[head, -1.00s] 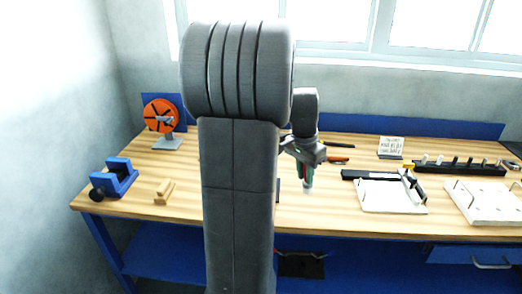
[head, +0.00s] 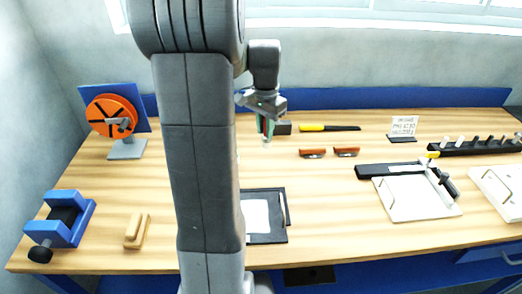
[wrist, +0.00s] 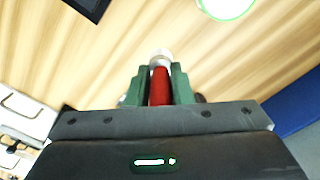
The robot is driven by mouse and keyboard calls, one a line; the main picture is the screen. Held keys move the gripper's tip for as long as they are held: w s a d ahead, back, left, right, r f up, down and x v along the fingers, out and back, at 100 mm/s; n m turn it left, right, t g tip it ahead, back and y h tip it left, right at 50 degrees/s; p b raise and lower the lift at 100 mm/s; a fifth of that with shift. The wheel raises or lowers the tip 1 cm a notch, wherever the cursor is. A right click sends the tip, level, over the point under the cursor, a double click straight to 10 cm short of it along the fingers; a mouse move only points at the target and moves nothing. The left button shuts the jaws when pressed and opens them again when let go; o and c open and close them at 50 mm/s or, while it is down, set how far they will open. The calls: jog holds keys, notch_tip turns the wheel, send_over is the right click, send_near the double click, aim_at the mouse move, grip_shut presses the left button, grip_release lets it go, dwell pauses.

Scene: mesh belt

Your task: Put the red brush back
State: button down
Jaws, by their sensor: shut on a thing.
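My gripper (head: 266,128) is above the wooden bench, right of my arm's column in the head view. In the wrist view its green fingers (wrist: 160,88) are shut on the red brush (wrist: 159,86). The brush has a red body, and its pale, whitish end (wrist: 160,56) sticks out past the fingertips. In the head view only a sliver of red and a pale tip show between the fingers. The brush is clear of the bench, as far as I can tell.
Two reddish-brown pieces (head: 312,153) lie right of my gripper, with a yellow-and-black tool (head: 329,128) behind. A black-framed white sheet (head: 258,217) lies in front. A white tray (head: 412,198) and peg rack (head: 475,145) stand right; an orange wheel (head: 110,113) and blue vise (head: 62,222) stand left.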

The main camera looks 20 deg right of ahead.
aim_at(265, 147)
notch_tip(265, 147, down, 8)
jog(key=shift+r, duration=0.2)
jog(key=shift+f, duration=0.2)
jog(key=c, duration=1.3)
grip_release()
jog(key=shift+r, duration=0.1)
jog(key=shift+r, duration=0.1)
notch_tip(265, 147, up, 12)
